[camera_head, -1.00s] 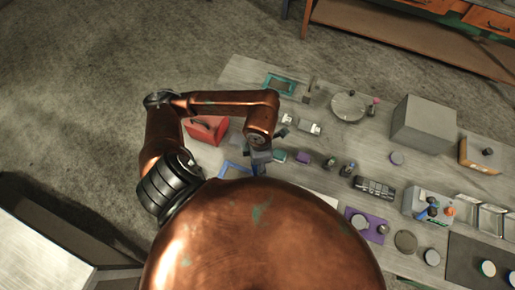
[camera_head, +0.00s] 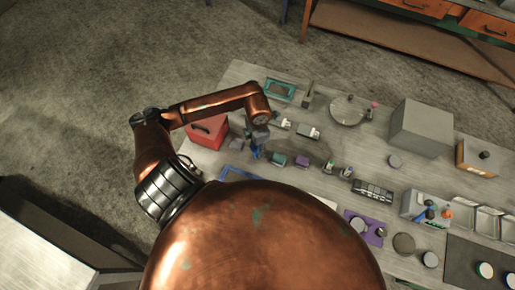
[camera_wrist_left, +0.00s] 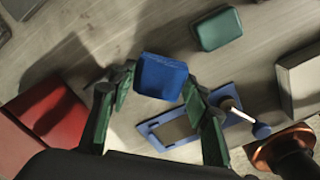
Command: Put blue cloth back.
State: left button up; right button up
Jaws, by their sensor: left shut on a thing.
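The blue cloth (camera_wrist_left: 161,75) looks like a small folded block in the left wrist view, between the two green-padded fingers of my left gripper (camera_wrist_left: 158,88). In the head view the cloth (camera_head: 254,153) shows as a small blue spot under my left gripper (camera_head: 257,143), over the left part of the table. The gripper is shut on the cloth. A blue frame-like tray (camera_wrist_left: 153,128) lies below it in the wrist view; the head view shows only its edge (camera_head: 238,174), the rest hidden by my body. My right gripper is not in view.
A red box (camera_head: 207,132) stands left of the gripper. A teal block (camera_head: 279,159) and a purple block (camera_head: 303,161) sit just right of it. A teal frame (camera_head: 280,90) lies at the far edge. Several other items fill the table's right side.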

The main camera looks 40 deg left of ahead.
aim_at(257, 149)
pick_arm(q)
jog(key=shift+w+a+f, duration=0.15)
jog(key=shift+w+f, duration=0.1)
jog(key=shift+f, duration=0.15)
jog(key=shift+w+a+f+p, duration=0.1)
jog(key=shift+f+p, duration=0.2)
jog(key=shift+f, duration=1.5)
jog(key=o, duration=1.1)
jog(key=shift+o, duration=0.2)
notch_tip(257, 149, up, 12)
jog(key=shift+r+b, duration=0.2)
jog(key=shift+b, duration=0.3)
